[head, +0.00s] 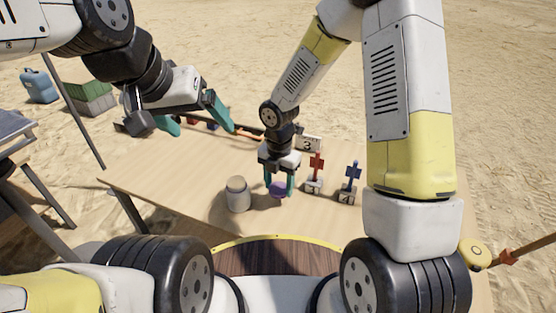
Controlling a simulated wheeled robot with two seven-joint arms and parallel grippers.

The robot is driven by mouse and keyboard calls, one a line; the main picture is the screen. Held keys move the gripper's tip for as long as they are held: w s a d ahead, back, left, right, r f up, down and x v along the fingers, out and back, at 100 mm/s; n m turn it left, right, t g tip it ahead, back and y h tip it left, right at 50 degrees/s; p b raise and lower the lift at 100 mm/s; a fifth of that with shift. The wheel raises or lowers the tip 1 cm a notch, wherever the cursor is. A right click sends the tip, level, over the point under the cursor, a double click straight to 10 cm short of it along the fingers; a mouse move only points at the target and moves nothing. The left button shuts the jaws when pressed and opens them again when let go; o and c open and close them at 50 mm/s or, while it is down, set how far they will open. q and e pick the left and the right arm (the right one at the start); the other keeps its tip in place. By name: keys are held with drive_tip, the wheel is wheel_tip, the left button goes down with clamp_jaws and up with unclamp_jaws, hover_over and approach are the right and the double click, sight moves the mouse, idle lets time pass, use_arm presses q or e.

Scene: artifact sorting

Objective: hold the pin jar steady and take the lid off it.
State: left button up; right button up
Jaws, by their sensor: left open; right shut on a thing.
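A beige jar (237,197) with a pale, rounded top stands upright on the table, left of my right gripper. I take it for the pin jar; its top looks in place. My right gripper (279,184) points down over the table, its teal fingers shut on a small purple object (278,189). It is apart from the beige jar, and I cannot tell what the purple object is or whether it touches the table. My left gripper (194,116) is open and empty, above the table's far left part, well away from the jar.
A red figure (317,163) and a blue figure (353,174) stand on numbered blocks at the right. A block marked 3 (308,143) stands behind them. The wooden table (160,180) is clear at its left. Green crates (90,98) lie beyond on the sand.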

drive_tip(key=w, duration=0.7)
drive_tip(key=shift+a+f, duration=0.2)
drive_tip(key=shift+f, duration=1.9)
drive_tip(key=shift+f, duration=0.15)
drive_tip(key=o, duration=1.5)
